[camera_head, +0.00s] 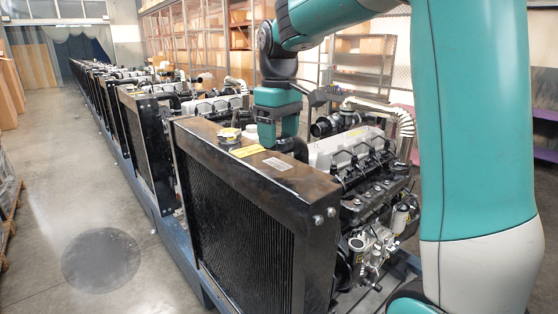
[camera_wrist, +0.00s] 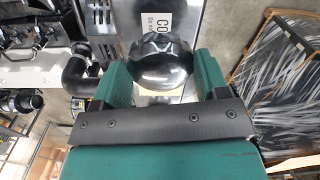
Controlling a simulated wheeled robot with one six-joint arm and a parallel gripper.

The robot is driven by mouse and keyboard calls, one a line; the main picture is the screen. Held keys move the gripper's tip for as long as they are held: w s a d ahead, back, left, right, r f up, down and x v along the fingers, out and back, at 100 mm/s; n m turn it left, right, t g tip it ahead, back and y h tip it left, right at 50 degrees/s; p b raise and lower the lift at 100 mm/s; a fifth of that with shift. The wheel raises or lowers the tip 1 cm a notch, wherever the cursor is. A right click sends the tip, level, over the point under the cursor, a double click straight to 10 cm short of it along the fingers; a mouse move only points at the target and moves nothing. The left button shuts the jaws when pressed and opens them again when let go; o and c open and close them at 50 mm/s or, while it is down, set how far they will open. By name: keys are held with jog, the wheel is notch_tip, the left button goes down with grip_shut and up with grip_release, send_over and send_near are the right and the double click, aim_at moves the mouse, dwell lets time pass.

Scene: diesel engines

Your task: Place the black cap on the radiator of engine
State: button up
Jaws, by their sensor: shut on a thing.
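The black cap (camera_wrist: 162,62) is round and glossy, held between the two green fingers of my gripper (camera_wrist: 161,72) in the wrist view. In the head view my gripper (camera_head: 277,132) points down at the back edge of the nearest engine's radiator (camera_head: 225,158); the cap is not clearly visible there. A round metal fitting (camera_head: 229,134) on the radiator's top lies just left of my gripper. I cannot tell whether the cap touches the radiator. The radiator's top, with a printed label (camera_wrist: 157,22), shows behind the cap in the wrist view.
A yellow label (camera_head: 247,151) and a pale label (camera_head: 278,164) are on the radiator top. The engine block (camera_head: 350,150) with hoses and pipes stands right of my gripper. More engines (camera_head: 150,80) line up behind. The floor (camera_head: 60,180) at left is open.

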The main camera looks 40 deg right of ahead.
aim_at(279, 166)
notch_tip(279, 166, down, 5)
jog(key=b, duration=0.4)
jog(key=shift+r, duration=0.3)
jog(key=o, duration=1.4)
